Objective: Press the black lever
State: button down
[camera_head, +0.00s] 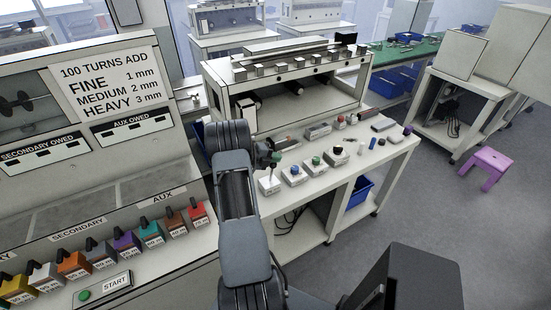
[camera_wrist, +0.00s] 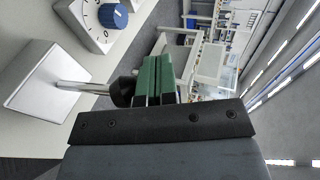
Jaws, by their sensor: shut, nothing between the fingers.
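The black lever has a black ball knob (camera_wrist: 122,92) on a thin metal rod, which rises from a pale box (camera_wrist: 42,82) in the wrist view. In the head view that box (camera_head: 269,186) stands at the left end of a row on the bench. My gripper (camera_wrist: 158,70) has green fingers, shut together with nothing between them. The fingers are right beside the knob and overlap its edge in the wrist view; I cannot tell whether they touch. In the head view my gripper (camera_head: 276,157) is just above the lever box, and the lever's knob is hard to make out there.
A box with a blue dial (camera_wrist: 113,16) is next to the lever box. Further boxes with green (camera_head: 316,161) and black (camera_head: 338,148) knobs follow to the right. A white machine (camera_head: 290,65) stands behind. A panel with coloured labelled switches (camera_head: 110,245) is at left.

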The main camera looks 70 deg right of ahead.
jog(key=shift+r, duration=0.15)
dwell(0.6)
jog(key=shift+r+p, duration=0.7)
jog(key=shift+p, duration=0.05)
jog(key=shift+r, duration=0.1)
jog(key=shift+w+r+p, duration=0.1)
jog(key=shift+r+p, duration=0.15)
jog(key=shift+p, duration=0.15)
jog(key=w+a+r, duration=0.2)
jog(key=r, duration=0.3)
jog(key=w+a+r, duration=0.2)
jog(key=w+r, duration=0.1)
jog(key=r, duration=0.3)
jog(key=shift+w+a, duration=0.25)
jog(key=shift+w, duration=0.1)
jog(key=shift+r, duration=0.1)
